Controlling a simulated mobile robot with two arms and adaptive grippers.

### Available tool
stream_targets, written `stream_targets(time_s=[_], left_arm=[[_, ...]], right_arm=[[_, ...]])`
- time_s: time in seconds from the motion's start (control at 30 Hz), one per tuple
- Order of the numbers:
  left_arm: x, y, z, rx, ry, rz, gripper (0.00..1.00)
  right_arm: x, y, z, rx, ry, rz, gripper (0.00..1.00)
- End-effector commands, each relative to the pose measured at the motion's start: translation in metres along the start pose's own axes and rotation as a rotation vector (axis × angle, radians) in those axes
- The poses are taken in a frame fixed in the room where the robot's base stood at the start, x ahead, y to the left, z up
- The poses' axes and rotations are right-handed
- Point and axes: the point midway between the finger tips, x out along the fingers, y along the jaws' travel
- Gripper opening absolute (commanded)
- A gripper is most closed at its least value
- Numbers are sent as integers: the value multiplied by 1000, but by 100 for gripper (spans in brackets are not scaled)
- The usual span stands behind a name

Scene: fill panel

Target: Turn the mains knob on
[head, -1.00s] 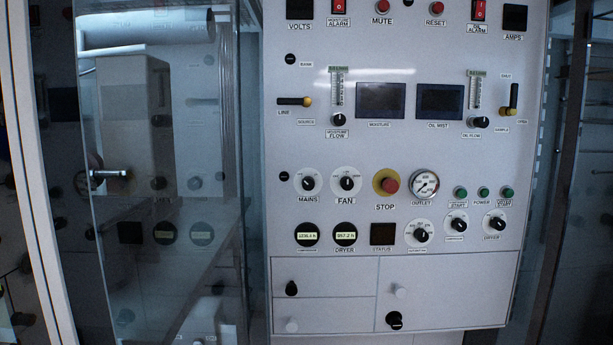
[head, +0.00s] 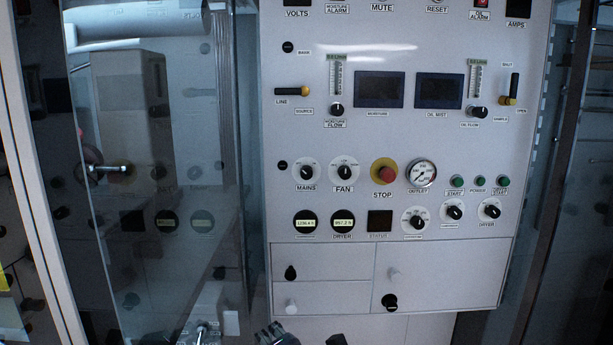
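The mains knob (head: 306,173) is a black knob on a round white dial, labelled MAINS, at the left of the panel's middle row. Its pointer mark is too small to read surely. Part of a grey and black gripper, seemingly my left gripper (head: 276,336), shows at the bottom edge, well below the knob and apart from it. Its fingers are mostly cut off. A small dark piece stands to its right at the edge; I cannot tell what it belongs to. No gripper touches the knob.
The fan knob (head: 344,172) and the red stop button (head: 385,173) sit right of the mains knob. Drawers with knobs (head: 291,272) lie below. A glass door (head: 150,230) stands open at the left, with reflections. The space before the panel is clear.

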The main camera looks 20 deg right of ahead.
Motion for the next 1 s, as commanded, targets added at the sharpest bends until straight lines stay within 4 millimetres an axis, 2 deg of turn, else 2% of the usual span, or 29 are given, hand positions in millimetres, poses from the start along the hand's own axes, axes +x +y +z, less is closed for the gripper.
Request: stream_targets(time_s=[0.03,0.27,0.4,0.5,0.63,0.77,0.87,1.0], left_arm=[[0,0,0,0,0,0,0],[0,0,0,1,0,0,0],[0,0,0,1,0,1,0],[0,0,0,1,-1,1,0],[0,0,0,1,-1,1,0],[0,0,0,1,-1,0,0],[-2,0,0,1,-1,0,0],[-11,0,0,0,-1,0,0]], right_arm=[[0,23,12,-98,-38,37,45],[-7,112,65,-538,-239,130,45],[-21,163,107,-777,-397,140,45],[-35,194,136,-916,-505,126,45],[-51,223,166,-1037,-610,99,45],[-60,236,181,-1096,-663,79,45],[-60,241,186,-1112,-675,71,45],[-49,248,194,-1109,-675,69,45]])
